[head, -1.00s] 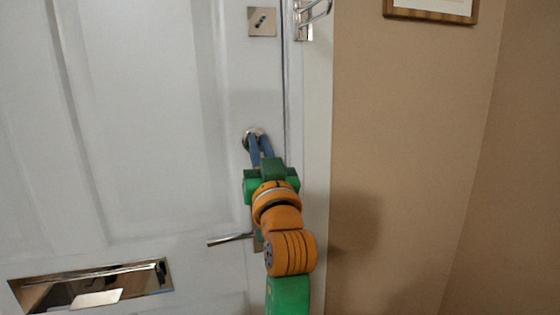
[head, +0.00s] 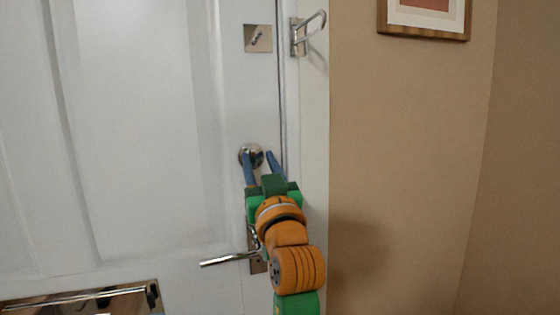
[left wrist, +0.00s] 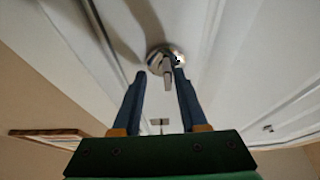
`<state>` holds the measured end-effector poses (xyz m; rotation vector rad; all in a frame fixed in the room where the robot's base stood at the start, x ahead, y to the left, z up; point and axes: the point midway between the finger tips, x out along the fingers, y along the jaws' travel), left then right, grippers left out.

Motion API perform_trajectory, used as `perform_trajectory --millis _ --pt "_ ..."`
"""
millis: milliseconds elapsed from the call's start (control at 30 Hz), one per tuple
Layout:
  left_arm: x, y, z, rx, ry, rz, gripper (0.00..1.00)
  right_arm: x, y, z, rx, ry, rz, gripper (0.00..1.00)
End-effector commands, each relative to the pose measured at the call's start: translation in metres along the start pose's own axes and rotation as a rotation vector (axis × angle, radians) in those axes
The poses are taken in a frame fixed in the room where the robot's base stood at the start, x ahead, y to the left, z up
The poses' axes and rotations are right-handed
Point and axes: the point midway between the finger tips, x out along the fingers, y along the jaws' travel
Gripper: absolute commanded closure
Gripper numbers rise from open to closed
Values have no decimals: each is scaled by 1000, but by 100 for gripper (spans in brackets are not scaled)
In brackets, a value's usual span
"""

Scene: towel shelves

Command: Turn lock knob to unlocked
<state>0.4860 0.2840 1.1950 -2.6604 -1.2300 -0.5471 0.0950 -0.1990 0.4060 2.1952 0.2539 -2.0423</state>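The lock knob (head: 251,154) is a round, shiny metal piece on the white door, above the lever handle (head: 230,259). In the left wrist view the knob (left wrist: 166,60) shows a small turn-piece sticking out from its round plate. My left gripper (head: 260,160) is open, with two blue fingers spread apart at the knob. In the left wrist view the turn-piece lies between the fingertips of my left gripper (left wrist: 160,74), nearer the right finger. Whether a finger touches it I cannot tell. My right gripper is not in view.
A square metal plate (head: 257,38) sits higher on the door, and a metal door guard (head: 306,35) is on the frame beside it. A letter slot (head: 80,300) is at lower left. A framed picture (head: 424,18) hangs on the tan wall.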

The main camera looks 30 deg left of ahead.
Motion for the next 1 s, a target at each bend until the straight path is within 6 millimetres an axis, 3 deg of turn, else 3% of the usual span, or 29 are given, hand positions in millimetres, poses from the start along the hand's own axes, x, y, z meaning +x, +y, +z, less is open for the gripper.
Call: perform_trajectory --millis 200,400,567,1000 --pt "-4 2 1 0 2 1 57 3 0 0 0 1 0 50" --pt "-46 10 7 2 2 5 57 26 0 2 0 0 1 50" --pt "-67 12 4 4 6 4 57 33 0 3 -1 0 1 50" --pt "-68 11 2 11 6 6 57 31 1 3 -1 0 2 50"
